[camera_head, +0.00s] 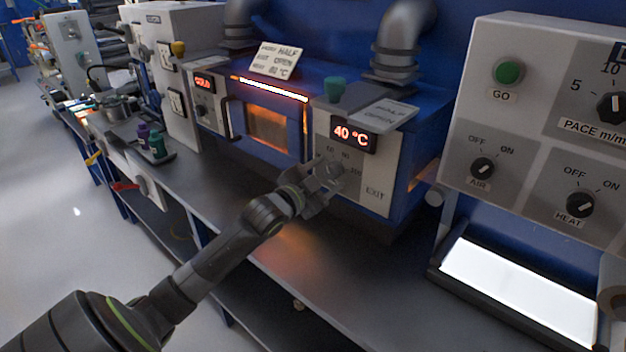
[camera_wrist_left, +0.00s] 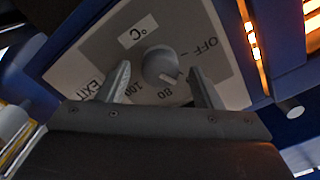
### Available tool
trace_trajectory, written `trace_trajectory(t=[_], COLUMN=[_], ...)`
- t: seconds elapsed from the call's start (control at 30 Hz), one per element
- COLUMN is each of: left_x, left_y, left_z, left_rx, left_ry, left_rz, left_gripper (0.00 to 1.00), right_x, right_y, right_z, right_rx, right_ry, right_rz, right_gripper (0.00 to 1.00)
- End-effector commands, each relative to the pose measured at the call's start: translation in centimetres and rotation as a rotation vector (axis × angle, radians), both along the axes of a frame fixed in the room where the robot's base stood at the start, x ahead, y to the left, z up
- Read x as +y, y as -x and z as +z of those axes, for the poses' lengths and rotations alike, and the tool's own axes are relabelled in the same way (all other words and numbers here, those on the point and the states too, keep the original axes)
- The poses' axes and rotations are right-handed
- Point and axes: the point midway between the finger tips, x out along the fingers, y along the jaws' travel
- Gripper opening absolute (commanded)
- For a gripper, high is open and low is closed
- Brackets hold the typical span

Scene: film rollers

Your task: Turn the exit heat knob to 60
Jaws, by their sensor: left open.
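The exit heat knob (camera_wrist_left: 161,66) is a round grey dial on the pale EXIT panel (camera_head: 375,184), with OFF, 80 and 100 legible around it in the left wrist view. Its pointer setting is hard to read. The red display (camera_head: 351,136) above it reads 40 °C. My left gripper (camera_head: 322,186) is in front of the panel, hiding part of the knob in the head view. In the left wrist view my left gripper (camera_wrist_left: 161,84) is open, one finger on each side of the knob; contact cannot be told. My right gripper is not in view.
The blue oven (camera_head: 268,130) has a glowing window left of the panel. A green knob (camera_head: 335,88) and a card (camera_head: 381,115) are on top. A grey control box (camera_head: 540,130) stands at right. The bench front (camera_head: 290,262) is mostly clear.

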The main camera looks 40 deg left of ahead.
Motion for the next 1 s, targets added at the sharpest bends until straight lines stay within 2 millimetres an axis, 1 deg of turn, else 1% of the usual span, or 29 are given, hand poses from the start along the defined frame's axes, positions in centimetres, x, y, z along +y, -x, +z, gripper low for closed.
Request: trace_trajectory(t=[0.17, 0.4, 0.6, 1.0], left_x=[0.2, 0.5, 0.8, 1.1], left_y=[2.0, 6.5, 9.5, 14.2], left_z=[-0.1, -0.1, 0.0, 0.0], left_rx=[0.002, 0.003, 0.004, 0.004], left_ry=[-0.004, -0.006, -0.005, -0.004], left_rz=[0.000, -0.001, 0.001, 0.000], left_gripper=[0.59, 0.59, 0.59, 0.59], right_x=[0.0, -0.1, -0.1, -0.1], right_y=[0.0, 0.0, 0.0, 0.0], right_z=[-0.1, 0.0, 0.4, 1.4], right_rx=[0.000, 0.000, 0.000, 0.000], right_ry=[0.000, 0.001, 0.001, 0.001], right_rz=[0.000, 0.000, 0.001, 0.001], right_gripper=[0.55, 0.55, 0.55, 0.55])
